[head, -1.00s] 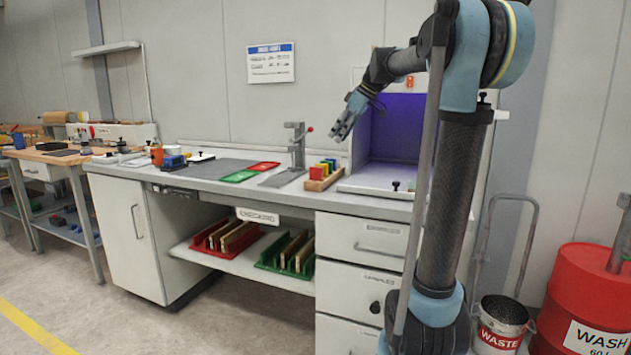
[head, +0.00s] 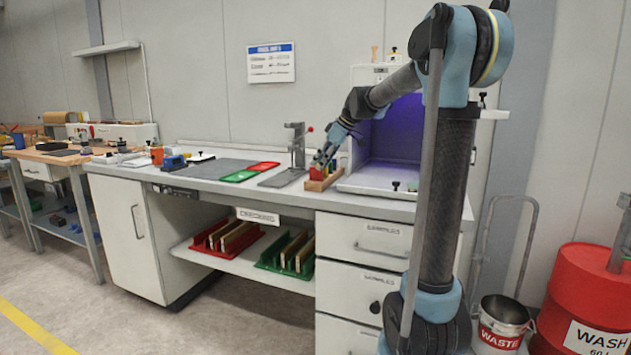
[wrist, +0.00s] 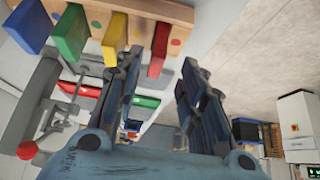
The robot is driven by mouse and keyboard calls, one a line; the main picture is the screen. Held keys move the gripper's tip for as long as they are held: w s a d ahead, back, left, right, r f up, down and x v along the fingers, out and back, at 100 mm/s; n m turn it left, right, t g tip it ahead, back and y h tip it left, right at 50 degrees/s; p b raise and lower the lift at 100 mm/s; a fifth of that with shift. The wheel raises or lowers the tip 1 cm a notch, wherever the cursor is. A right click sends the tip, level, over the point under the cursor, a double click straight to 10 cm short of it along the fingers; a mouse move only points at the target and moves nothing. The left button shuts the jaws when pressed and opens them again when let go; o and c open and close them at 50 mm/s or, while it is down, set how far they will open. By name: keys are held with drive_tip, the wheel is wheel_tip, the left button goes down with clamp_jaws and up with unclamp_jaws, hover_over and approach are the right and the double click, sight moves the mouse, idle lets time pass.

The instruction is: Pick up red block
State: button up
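The red block (wrist: 158,47) stands in a wooden rack (wrist: 185,12) in the wrist view, at the end of a row. A yellow block (wrist: 114,38), a green block (wrist: 71,33) and a blue block (wrist: 31,25) stand to its left. My gripper (wrist: 160,68) is open, with one finger to each side of the red block in that view. The left finger is close to the yellow block. Contact cannot be told. In the head view my gripper (head: 322,160) is low over the rack (head: 321,184) and hides most of the blocks.
The rack stands on the counter (head: 220,185) between a lever stand (head: 297,150) and a purple-lit booth (head: 395,135). Green and red trays (head: 240,175) (head: 263,168) lie to the left. Drawers are below the counter.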

sight(316, 170)
drive_tip(key=x, duration=0.5)
drive_tip(key=shift+w+d, duration=0.2)
drive_tip(key=shift+w, duration=0.1)
drive_tip(key=shift+c, duration=0.6)
clamp_jaws()
